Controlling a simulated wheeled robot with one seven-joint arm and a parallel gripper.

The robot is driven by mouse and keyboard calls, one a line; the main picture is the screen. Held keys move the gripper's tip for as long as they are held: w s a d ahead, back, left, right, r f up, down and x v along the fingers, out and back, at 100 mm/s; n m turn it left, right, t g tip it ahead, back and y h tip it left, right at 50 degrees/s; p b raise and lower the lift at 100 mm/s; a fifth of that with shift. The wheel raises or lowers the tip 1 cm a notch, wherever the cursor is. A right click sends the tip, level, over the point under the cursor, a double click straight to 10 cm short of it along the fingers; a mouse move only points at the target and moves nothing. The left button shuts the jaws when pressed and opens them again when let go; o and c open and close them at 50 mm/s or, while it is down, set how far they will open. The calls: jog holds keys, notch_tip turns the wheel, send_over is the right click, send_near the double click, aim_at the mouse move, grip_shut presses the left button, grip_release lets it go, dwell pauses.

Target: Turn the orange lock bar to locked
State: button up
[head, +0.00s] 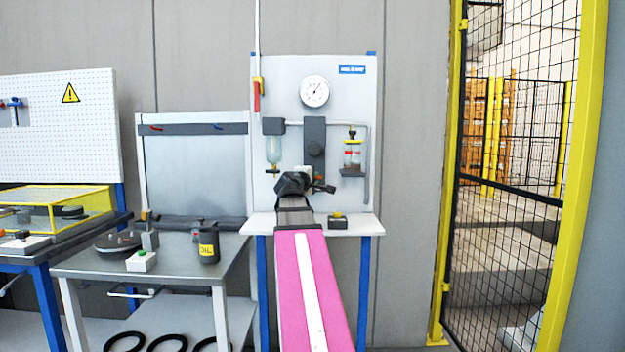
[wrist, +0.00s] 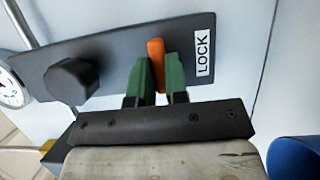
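The orange lock bar (wrist: 156,58) shows in the wrist view on a dark grey plate, lying across the plate's length. A white LOCK label (wrist: 203,52) is just to its right, apart from it. My gripper (wrist: 158,72) has its two green fingers on either side of the bar, with the bar filling the gap between them; it looks shut on the bar. The lower end of the bar is hidden between the fingers. In the head view my arm's wrist covers the bar and the fingers.
A black knob (wrist: 73,80) stands out from the plate left of the fingers. A round gauge (head: 314,91) is above on the panel (head: 350,95). Yellow-framed fencing (head: 455,150) stands at the right.

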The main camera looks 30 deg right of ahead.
grip_shut()
jog(key=shift+s+d+r+m+t+y, duration=0.15)
jog(key=shift+m+y, duration=1.1)
jog(key=shift+m, duration=1)
jog(key=shift+r+m+t+y, duration=0.1)
jog(key=shift+m+y, duration=1.1)
jog(key=shift+m, duration=1)
jog(key=shift+s+d+r+m+t+y, duration=0.15)
jog(key=shift+m+y, duration=1.1)
jog(key=shift+m, duration=1)
jog(key=shift+w+f, duration=0.1)
jog(key=o, duration=0.7)
grip_release()
jog(key=shift+c, duration=0.2)
